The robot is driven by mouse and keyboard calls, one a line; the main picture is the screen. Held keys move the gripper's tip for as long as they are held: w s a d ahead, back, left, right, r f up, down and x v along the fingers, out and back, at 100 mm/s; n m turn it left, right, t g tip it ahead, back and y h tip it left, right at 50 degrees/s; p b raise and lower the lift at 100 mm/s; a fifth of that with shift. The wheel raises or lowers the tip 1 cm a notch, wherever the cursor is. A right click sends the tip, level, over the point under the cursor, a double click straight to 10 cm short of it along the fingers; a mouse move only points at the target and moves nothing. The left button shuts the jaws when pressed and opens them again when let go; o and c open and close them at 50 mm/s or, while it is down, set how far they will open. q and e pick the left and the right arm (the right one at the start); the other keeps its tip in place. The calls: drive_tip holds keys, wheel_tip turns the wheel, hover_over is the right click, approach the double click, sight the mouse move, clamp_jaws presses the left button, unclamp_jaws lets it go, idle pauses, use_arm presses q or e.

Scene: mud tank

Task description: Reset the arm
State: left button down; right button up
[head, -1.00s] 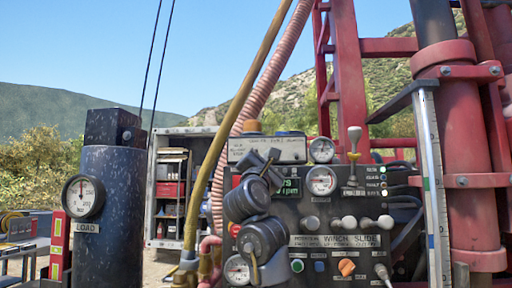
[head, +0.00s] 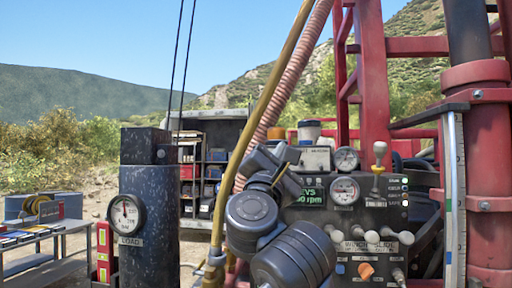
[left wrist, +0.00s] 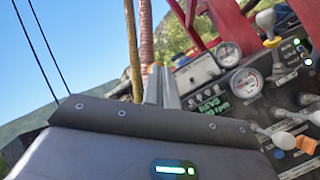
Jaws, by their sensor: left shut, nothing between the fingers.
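My left gripper (head: 274,157) is in front of the control panel (head: 312,196) in the head view, at the end of my dark, bent arm. In the left wrist view its two grey fingers (left wrist: 161,84) lie together, shut and empty, pointing up and away. They appear apart from the panel, whose gauges, levers and green display show to their right. My right gripper is in neither view.
A brown hose (head: 258,112) and a ribbed pink hose (head: 287,76) run close by the gripper. A red mast (head: 375,70) stands at right. A dark column with a load gauge (head: 125,215), a low table (head: 45,250) and an open cabinet (head: 236,135) stand at left.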

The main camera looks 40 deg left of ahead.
use_arm(q)
drive_tip(key=shift+s+d+r, duration=0.1)
drive_tip(key=shift+s+d, duration=0.05)
drive_tip(key=shift+s, duration=0.2)
idle(0.3)
